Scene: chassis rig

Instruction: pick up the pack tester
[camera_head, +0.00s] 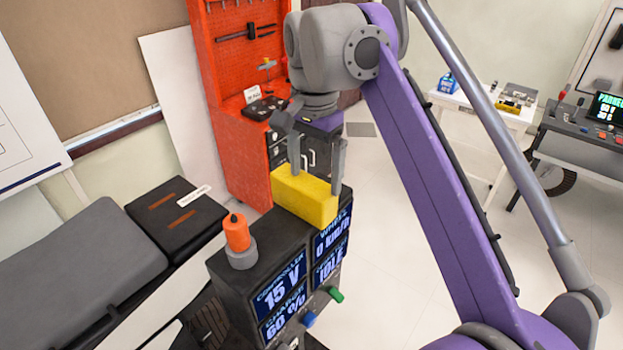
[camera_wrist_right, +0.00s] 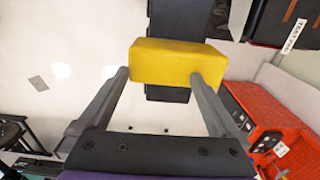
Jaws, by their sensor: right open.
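A yellow box (camera_head: 305,193), which looks to be the pack tester, lies on top of the dark console (camera_head: 262,247) in the head view. My right gripper (camera_head: 316,178) points down at it from above, open, with its fingertips close to the box. In the right wrist view the box (camera_wrist_right: 178,63) spans the space ahead of my right gripper (camera_wrist_right: 158,75). My left gripper is not in view.
An orange knob (camera_head: 237,233) on a grey base stands on the console left of the box. Screens, a blue knob and a green knob are on the console front. A red tool cabinet (camera_head: 240,150) stands behind. A white table (camera_head: 480,108) is at the right.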

